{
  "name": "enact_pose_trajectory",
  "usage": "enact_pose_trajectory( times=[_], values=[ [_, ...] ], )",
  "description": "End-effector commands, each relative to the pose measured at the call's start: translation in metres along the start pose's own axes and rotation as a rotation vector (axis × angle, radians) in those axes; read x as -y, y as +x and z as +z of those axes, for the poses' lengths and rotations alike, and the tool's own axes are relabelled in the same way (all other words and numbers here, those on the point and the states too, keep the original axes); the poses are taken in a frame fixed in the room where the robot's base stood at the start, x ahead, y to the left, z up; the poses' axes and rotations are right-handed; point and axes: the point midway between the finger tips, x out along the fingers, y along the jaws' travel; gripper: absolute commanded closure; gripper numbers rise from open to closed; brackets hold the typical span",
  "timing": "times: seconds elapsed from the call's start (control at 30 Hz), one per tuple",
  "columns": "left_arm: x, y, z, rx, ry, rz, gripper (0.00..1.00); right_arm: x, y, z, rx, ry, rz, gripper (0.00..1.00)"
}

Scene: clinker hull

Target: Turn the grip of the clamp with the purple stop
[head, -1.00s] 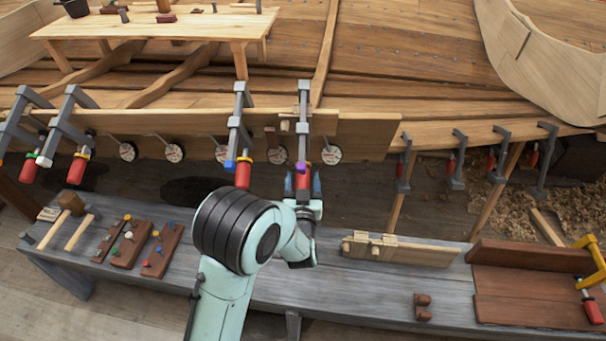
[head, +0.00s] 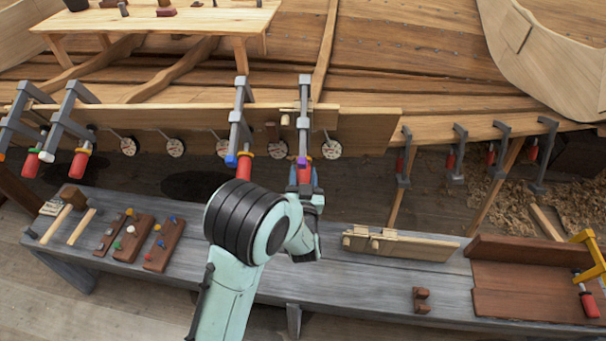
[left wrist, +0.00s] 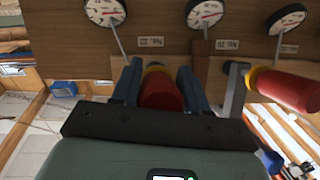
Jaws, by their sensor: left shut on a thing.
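The clamp with the purple stop (head: 302,160) hangs on the plank edge, its grey bar upright and its red grip (head: 305,173) pointing down. My left gripper (head: 305,184) is at this grip from below, with a finger on either side. In the left wrist view the gripper (left wrist: 160,90) is shut on the red grip (left wrist: 161,93), a yellow collar just beyond it. The finger tips are partly hidden by the grip and the gripper body. My right gripper is not in view.
The clamp with the blue stop (head: 232,160) hangs close to the left. Round dials (head: 332,149) line the plank. Below, the grey bench (head: 350,285) carries mallets, brown blocks with coloured pegs, a wooden piece (head: 400,246) and a yellow clamp (head: 590,255).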

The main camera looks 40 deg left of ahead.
Motion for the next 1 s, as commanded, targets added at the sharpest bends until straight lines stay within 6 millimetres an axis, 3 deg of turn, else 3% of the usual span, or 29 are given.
enact_pose_trajectory(
  times=[0.6,1.0],
  values=[
    [0.004,0.000,-0.003,-0.001,0.457,-0.179,0.87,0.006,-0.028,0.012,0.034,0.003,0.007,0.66],
    [0.006,0.000,-0.003,-0.002,0.620,-0.245,0.87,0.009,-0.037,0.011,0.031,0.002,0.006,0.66]
  ],
)
